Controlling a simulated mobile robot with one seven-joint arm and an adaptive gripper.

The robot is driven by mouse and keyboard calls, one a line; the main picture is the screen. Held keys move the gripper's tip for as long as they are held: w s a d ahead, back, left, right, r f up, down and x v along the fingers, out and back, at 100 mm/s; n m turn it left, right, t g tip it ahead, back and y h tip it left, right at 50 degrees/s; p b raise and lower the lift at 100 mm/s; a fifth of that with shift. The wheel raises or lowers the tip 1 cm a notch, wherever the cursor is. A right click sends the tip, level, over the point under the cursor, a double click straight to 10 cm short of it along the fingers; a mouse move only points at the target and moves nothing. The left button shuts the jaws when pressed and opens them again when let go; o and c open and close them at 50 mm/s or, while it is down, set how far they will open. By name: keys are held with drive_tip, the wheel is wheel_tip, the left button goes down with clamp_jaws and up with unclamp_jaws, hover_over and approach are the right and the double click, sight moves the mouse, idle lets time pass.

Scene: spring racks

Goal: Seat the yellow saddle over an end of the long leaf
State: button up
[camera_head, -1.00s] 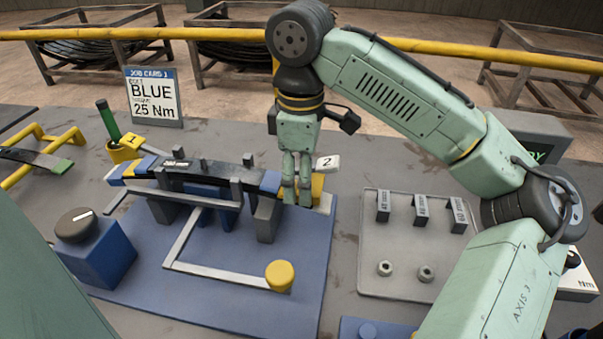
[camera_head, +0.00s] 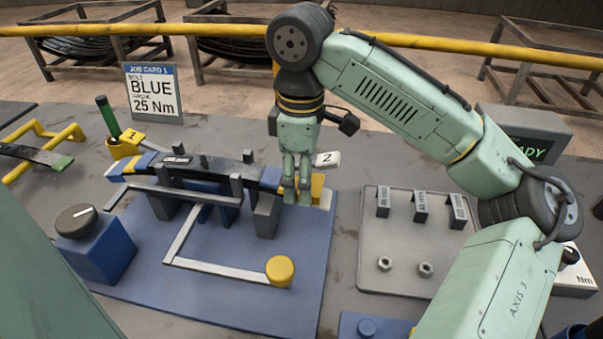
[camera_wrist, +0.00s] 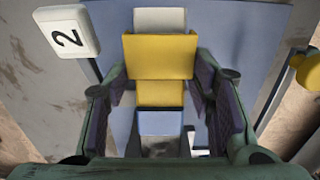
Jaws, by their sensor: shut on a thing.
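The long leaf (camera_head: 217,169) is a dark bar with blue bands near its ends, lying on the fixture. A yellow saddle (camera_head: 317,187) is at its right end; the wrist view shows this yellow block (camera_wrist: 160,57) between my fingers, in line with the leaf's blue band (camera_wrist: 160,122). My gripper (camera_head: 298,197) points down there, shut on the saddle; the wrist view shows a finger on each side (camera_wrist: 161,92). Whether the saddle is fully down on the leaf I cannot tell; the fingers hide part of it. Another yellow piece (camera_head: 129,167) is at the leaf's left end.
A white tag marked 2 (camera_head: 327,159) stands close behind my gripper. Upright grey posts (camera_head: 236,160) flank the leaf. A yellow-knobbed lever (camera_head: 280,271) lies in front. A grey tray (camera_head: 402,245) with nuts is to the right. A job card (camera_head: 154,95) stands behind.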

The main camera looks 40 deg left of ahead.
drive_tip(key=shift+f, duration=0.4)
drive_tip(key=o, duration=1.3)
drive_tip(key=o, duration=0.5)
drive_tip(key=shift+r+p, duration=0.3)
drive_tip(key=shift+r, duration=3.2)
